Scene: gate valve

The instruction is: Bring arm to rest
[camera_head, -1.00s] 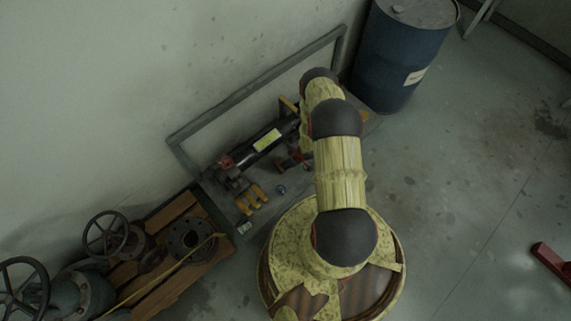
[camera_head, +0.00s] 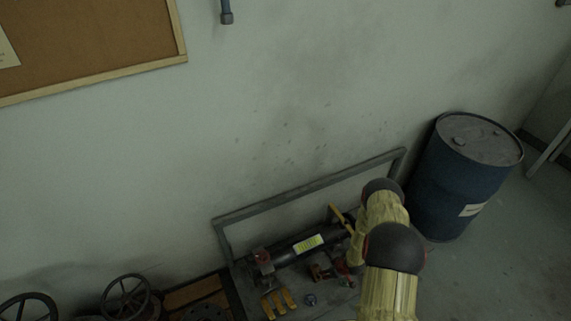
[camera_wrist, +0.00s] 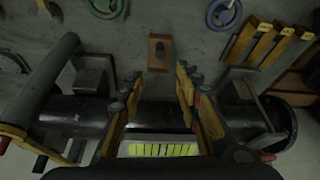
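My gripper (camera_wrist: 160,88) shows in the wrist view with its two yellow and dark fingers apart. Nothing is held between them. It hangs over a dark pipe (camera_wrist: 70,112) that bears a yellow-green label (camera_wrist: 162,149). Whether the fingers touch the pipe I cannot tell. In the head view my arm reaches over the right end of the same pipe and its label (camera_head: 308,243), and hides part of the bench there. The gripper's fingertips are not clear in that view.
A grey bench with a raised back frame (camera_head: 310,187) stands against the wall. Yellow-orange pieces (camera_head: 281,302) lie at its front. A blue drum (camera_head: 448,195) stands right of it. Handwheel valves (camera_head: 127,296) are at lower left. A corkboard (camera_head: 90,40) hangs above.

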